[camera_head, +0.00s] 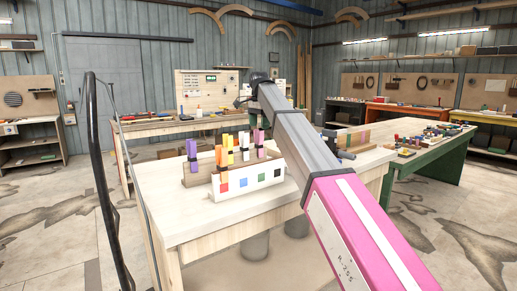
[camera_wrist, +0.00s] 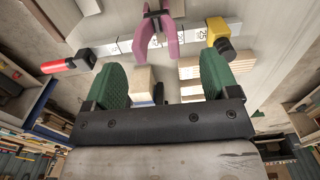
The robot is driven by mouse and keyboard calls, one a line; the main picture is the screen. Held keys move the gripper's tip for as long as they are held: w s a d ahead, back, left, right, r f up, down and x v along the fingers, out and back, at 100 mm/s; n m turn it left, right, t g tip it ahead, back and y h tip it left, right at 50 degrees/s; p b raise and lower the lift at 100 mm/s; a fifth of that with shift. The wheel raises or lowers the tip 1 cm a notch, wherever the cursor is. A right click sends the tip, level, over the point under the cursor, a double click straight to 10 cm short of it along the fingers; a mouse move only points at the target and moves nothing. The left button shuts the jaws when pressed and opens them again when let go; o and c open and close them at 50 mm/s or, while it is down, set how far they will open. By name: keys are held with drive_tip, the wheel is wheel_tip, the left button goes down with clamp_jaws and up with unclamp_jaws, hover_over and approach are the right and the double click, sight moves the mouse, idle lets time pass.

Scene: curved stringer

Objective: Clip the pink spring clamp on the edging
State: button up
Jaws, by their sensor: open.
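In the wrist view the pink spring clamp (camera_wrist: 171,42) lies ahead of my gripper (camera_wrist: 163,78), its two handles spread toward me and its dark jaw end at the top edge. My gripper's green fingers are wide apart, on either side of the clamp's line and short of its handles. Nothing is held between them. I cannot tell which part is the edging.
A pale labelled strip (camera_wrist: 196,41) runs behind the clamp, with a red-handled tool (camera_wrist: 66,65) left and a yellow-and-black item (camera_wrist: 220,36) right. Wood blocks (camera_wrist: 144,82) sit near the fingers. A white rack (camera_head: 248,179) with colored squares and upright clamps stands on the workbench (camera_head: 190,226).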

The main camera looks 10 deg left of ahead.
sight(260, 136)
drive_tip(key=shift+s+d+f, duration=0.1)
drive_tip(key=shift+f, duration=2.8)
drive_tip(key=c, duration=1.2)
